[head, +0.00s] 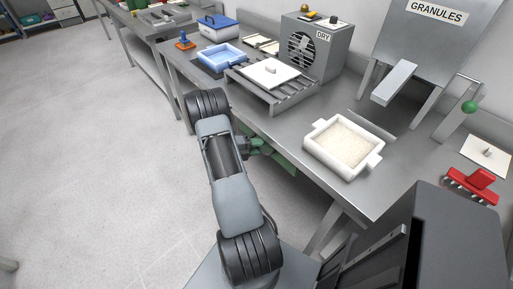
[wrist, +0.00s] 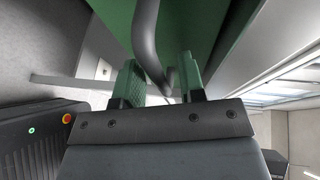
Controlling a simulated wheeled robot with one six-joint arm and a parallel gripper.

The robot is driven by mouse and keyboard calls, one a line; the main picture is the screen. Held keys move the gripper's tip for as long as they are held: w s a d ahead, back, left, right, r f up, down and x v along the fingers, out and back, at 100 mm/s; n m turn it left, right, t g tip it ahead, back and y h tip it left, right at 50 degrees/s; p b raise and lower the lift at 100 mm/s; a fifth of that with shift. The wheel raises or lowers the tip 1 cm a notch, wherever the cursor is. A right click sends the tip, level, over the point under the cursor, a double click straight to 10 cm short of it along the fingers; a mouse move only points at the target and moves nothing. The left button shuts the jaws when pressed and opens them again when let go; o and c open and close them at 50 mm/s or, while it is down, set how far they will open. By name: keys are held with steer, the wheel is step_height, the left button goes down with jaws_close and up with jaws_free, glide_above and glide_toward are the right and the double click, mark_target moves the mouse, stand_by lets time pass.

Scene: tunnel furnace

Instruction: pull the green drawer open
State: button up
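The green drawer (head: 283,161) shows under the front edge of the steel bench, partly hidden by my arm and gripper. I cannot tell from here whether it stands out from the bench. In the wrist view its green face (wrist: 200,22) fills the upper middle. A curved grey bar handle (wrist: 146,35) runs down from it. My gripper (wrist: 158,62) has two green fingers, set apart, with the handle's lower part between them. Gaps show beside the bar, so the fingers look open around it. In the head view my gripper (head: 257,146) is at the drawer front.
On the bench stand a white tray of granules (head: 345,147), a roller rack (head: 277,92), a DRY fan box (head: 312,50) and a GRANULES hopper (head: 425,35). A red brush-like tool (head: 472,186) lies at right. The floor (head: 90,150) at left is clear.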

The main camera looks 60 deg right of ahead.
steer(key=shift+c, duration=0.4)
jaws_close()
